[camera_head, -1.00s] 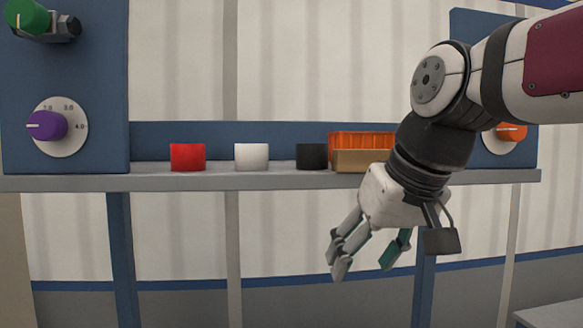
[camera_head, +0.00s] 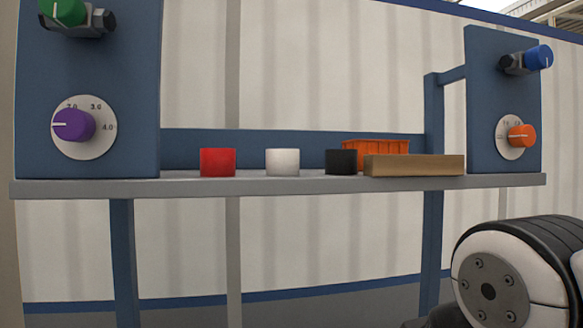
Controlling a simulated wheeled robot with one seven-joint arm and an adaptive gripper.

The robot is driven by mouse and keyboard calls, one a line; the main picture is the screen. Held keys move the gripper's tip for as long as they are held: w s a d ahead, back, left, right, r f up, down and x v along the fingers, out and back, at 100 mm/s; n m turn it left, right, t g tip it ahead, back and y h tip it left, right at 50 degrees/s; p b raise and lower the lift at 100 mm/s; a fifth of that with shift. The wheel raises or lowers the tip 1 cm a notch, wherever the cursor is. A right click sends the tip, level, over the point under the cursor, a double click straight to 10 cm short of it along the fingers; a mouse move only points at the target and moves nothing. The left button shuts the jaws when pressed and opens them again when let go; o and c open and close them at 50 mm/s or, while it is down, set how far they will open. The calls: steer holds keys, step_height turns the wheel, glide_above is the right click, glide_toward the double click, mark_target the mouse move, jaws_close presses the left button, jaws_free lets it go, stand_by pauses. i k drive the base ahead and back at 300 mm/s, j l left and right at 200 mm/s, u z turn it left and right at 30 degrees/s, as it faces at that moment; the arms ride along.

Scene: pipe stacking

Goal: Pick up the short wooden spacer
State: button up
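A short wooden spacer (camera_head: 414,166), a light brown rectangular block, lies flat on the right part of the grey shelf (camera_head: 300,184). It is close to the shelf's front edge, in front of an orange bin. My gripper is out of the picture. Only a joint of my arm shows at the lower right, below and apart from the shelf.
Red (camera_head: 217,162), white (camera_head: 282,162) and black (camera_head: 341,162) cylinders stand left of the spacer, the black one close to its left end. The orange bin (camera_head: 376,147) sits behind. Blue side panels with knobs (camera_head: 73,124) (camera_head: 521,135) flank the shelf.

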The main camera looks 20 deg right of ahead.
mark_target(374, 165)
steer(key=k+j+z, duration=0.2)
steer(key=j, duration=0.2)
steer(key=j+z, duration=0.2)
steer(key=j, duration=0.2)
steer(key=k+j+z, duration=0.2)
steer(key=j, duration=0.15)
steer(key=k+j+z, duration=0.15)
steer(key=j, duration=0.25)
steer(key=i, duration=0.05)
